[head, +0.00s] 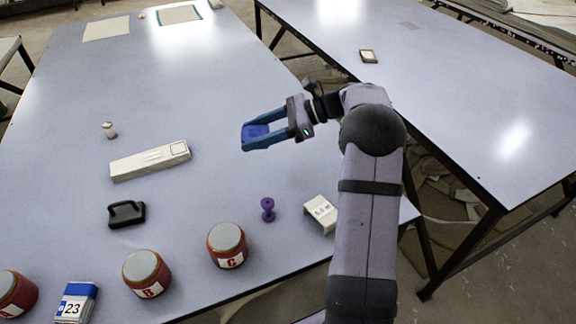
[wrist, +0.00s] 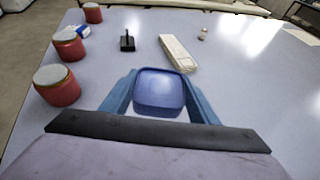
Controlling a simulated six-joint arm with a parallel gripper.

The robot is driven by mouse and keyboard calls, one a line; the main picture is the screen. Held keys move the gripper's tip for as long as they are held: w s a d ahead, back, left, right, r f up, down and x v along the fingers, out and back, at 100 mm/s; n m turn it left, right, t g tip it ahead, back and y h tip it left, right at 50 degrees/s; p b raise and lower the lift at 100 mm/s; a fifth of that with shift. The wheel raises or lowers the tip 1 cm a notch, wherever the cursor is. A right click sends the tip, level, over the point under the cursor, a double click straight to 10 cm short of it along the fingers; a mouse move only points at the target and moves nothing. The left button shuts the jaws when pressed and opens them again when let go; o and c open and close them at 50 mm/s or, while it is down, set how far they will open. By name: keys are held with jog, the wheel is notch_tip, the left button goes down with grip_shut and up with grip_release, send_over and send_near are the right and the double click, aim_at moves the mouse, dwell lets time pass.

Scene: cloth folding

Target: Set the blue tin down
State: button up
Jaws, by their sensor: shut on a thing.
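My gripper (head: 262,133) is shut on the blue tin (head: 255,131), with one blue finger on each side of it. In the wrist view the tin (wrist: 159,92) sits between the fingers, its rounded square top facing the camera. In the head view the tin is over the middle-right of the near table (head: 220,90), and the fingers partly cover it. I cannot tell whether its underside touches the table.
A long cream box (head: 150,161), a black-handled block (head: 126,214), a purple spool-shaped piece (head: 267,209) and a white block (head: 321,213) lie nearby. Red lettered jars (head: 227,246) and a 23 box (head: 75,302) line the front.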

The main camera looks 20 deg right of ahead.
aim_at(289, 167)
jog(key=s+d+m+t+h, duration=0.1)
jog(key=s+d+m+t, duration=0.15)
jog(key=d, duration=0.45)
jog(key=shift+w+d+f+m+t+h+b, duration=0.1)
jog(key=shift+w+d+f+m+t+h, duration=0.3)
jog(key=shift+f, duration=1.7)
jog(key=shift+w+d+f+m+t+h+b, duration=0.1)
jog(key=shift+w+d+f+m+t+h, duration=0.2)
jog(key=shift+f, duration=1.8)
jog(key=shift+w+d+f+m+t+h+b, duration=0.1)
jog(key=shift+w+d+f+m+t+h, duration=0.3)
jog(key=shift+f, duration=1.7)
jog(key=shift+f, duration=0.2)
jog(key=o, duration=1.3)
jog(key=shift+r, duration=0.1)
jog(key=shift+r, duration=0.15)
jog(key=v, duration=1.2)
jog(key=shift+s, duration=0.1)
